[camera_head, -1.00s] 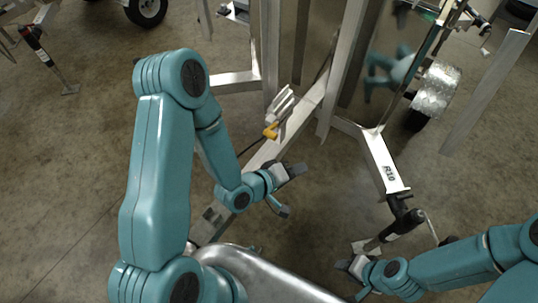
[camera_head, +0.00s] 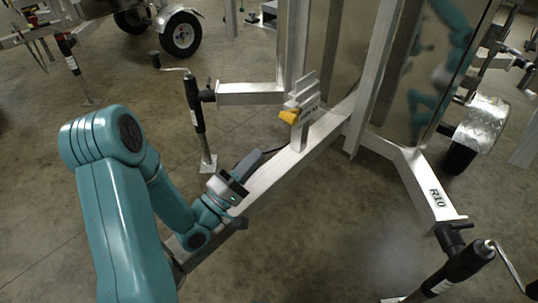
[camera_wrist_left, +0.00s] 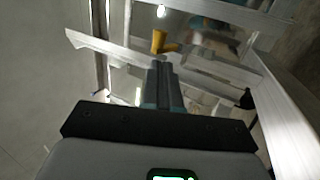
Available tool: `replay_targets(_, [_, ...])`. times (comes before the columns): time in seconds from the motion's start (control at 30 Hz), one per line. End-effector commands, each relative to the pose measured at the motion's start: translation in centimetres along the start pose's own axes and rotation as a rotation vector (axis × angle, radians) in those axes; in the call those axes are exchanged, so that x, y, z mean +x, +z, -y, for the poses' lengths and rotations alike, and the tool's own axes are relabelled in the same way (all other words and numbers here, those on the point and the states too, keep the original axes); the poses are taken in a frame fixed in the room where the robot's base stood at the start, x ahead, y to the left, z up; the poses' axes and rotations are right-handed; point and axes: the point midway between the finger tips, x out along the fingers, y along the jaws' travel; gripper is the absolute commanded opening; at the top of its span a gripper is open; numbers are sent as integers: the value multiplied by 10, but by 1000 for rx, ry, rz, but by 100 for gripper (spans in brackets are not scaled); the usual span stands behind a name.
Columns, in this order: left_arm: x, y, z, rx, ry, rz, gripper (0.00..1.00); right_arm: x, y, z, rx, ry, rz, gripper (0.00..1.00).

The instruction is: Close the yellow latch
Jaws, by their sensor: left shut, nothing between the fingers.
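The yellow latch (camera_head: 289,116) sits on the side of a metal bracket (camera_head: 303,95) that stands on the trailer's aluminium drawbar (camera_head: 285,165). My left gripper (camera_head: 250,163) is shut and empty. It is beside the drawbar, below and left of the latch in the head view, with a visible gap. In the left wrist view, the latch (camera_wrist_left: 160,42) appears just beyond the shut fingertips (camera_wrist_left: 161,66). Whether they touch cannot be told from that view. My right gripper is not in view.
A jack stand (camera_head: 196,118) with a crank stands left of the drawbar. Another black jack (camera_head: 462,268) with a crank is at the lower right, below the R10 beam (camera_head: 428,185). The concrete floor between them is open.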

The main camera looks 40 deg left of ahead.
Motion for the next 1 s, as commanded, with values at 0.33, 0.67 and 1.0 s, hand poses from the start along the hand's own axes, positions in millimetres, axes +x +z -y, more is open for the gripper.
replay_targets(0.33, [64, 5, -2, 0, 5, 7, 0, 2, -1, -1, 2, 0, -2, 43])
replay_targets(0.67, [91, 6, -2, -3, 2, 4, 0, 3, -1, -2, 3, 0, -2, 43])
replay_targets(1.0, [91, 6, -2, -3, 0, 3, 0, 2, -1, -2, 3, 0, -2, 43])
